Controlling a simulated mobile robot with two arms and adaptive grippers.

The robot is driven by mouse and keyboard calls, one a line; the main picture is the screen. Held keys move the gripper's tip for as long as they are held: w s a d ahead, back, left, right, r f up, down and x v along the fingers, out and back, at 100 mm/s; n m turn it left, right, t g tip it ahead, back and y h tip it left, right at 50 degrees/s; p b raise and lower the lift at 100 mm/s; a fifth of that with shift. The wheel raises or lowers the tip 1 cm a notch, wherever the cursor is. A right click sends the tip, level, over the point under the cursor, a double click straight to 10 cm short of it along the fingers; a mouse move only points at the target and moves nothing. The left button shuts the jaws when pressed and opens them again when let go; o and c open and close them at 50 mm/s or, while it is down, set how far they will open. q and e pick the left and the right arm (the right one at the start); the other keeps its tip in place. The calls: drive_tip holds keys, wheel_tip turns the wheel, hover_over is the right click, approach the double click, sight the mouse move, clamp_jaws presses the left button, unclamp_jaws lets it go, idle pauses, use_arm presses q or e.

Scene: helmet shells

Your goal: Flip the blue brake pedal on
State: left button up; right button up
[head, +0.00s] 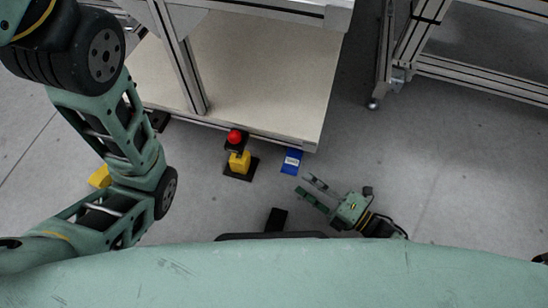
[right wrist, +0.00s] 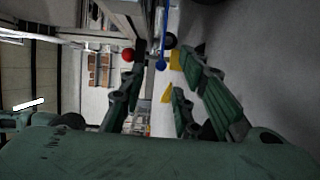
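The blue brake pedal (head: 291,161) is a small flat blue piece with a white label, low beside the bench's front edge in the head view. In the right wrist view a slim blue piece (right wrist: 163,42) with a rounded end shows ahead between the fingers; it may be the pedal seen edge-on. My right gripper (head: 304,185) is open and empty, just below and right of the pedal, with a small gap in the picture. Its spread fingers also show in the right wrist view (right wrist: 160,80). My left arm enters at the left, but its gripper is not in view.
A red button on a yellow post (head: 239,160) stands left of the pedal; its red top shows in the right wrist view (right wrist: 128,54). The bench (head: 270,60) overhangs close behind. Another metal-framed table (head: 490,65) is at the upper right. Floor to the right is clear.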

sight(292, 170)
drive_tip(key=b+x, duration=0.3)
drive_tip(key=x, duration=0.4)
drive_tip(key=shift+f, duration=0.15)
drive_tip(key=shift+w+a, duration=0.35)
drive_tip(key=shift+a, duration=0.05)
clamp_jaws()
